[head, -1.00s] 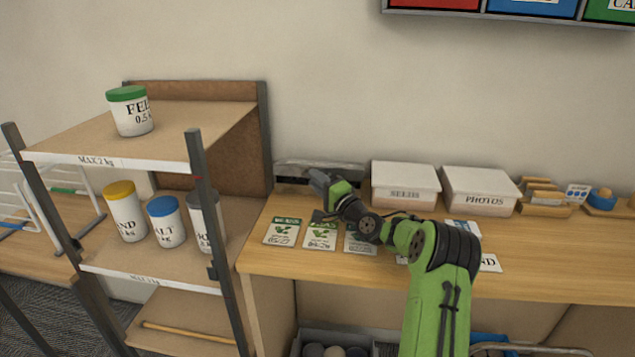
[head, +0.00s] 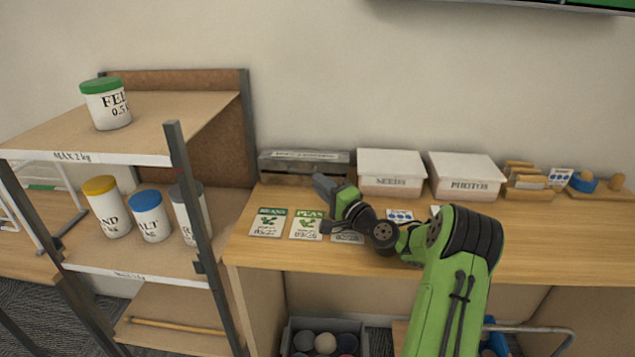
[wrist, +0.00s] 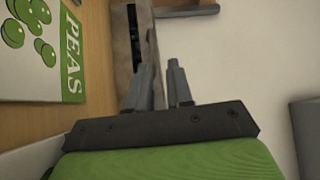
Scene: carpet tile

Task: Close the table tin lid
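The tin (head: 275,169) is a low, long grey metal box at the back left of the table, against the wall. A pale label strip shows along its upper part. In the wrist view the tin (wrist: 122,45) is seen close up and sideways, with a dark strip along it. I cannot tell exactly how far its lid stands open. My gripper (head: 321,181) is in front of the tin's right end and hides part of it. In the wrist view my gripper (wrist: 161,66) has its two grey fingers slightly apart, with nothing seen between them.
Two white lidded boxes, SEEDS (head: 390,174) and PHOTOS (head: 466,178), stand right of the tin. Seed packets, including PEAS (head: 307,225), lie in front. A shelf rack (head: 187,200) with several jars stands left. The table's front right is mostly clear.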

